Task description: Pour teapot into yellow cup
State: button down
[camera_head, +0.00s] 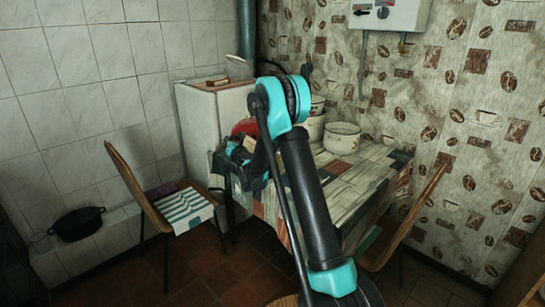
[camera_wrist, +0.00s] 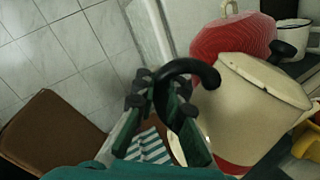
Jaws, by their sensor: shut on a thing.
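A cream teapot (camera_wrist: 258,108) with a black lid knob and a red band at its base fills the right of the wrist view, looking tilted in that picture. My gripper (camera_wrist: 168,100) is shut on its black curved handle (camera_wrist: 190,68). In the head view my gripper (camera_head: 238,154) is at the left end of the table, and my arm hides most of the teapot. A yellow thing (camera_wrist: 309,148), perhaps the yellow cup, is cut off at the right edge of the wrist view. I cannot tell whether the teapot touches the table.
A red ribbed vessel (camera_wrist: 232,40) stands right behind the teapot, and a white pot (camera_wrist: 290,33) is farther right. In the head view, a white pot (camera_head: 341,138) stands on the patterned table (camera_head: 350,190). Chairs stand left (camera_head: 180,208) and right (camera_head: 405,225). The table's front looks clear.

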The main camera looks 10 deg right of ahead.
jog(key=shift+w+d+r+m, duration=0.15)
jog(key=shift+d+r+m, duration=0.25)
jog(key=shift+r, duration=0.25)
dwell(1.1)
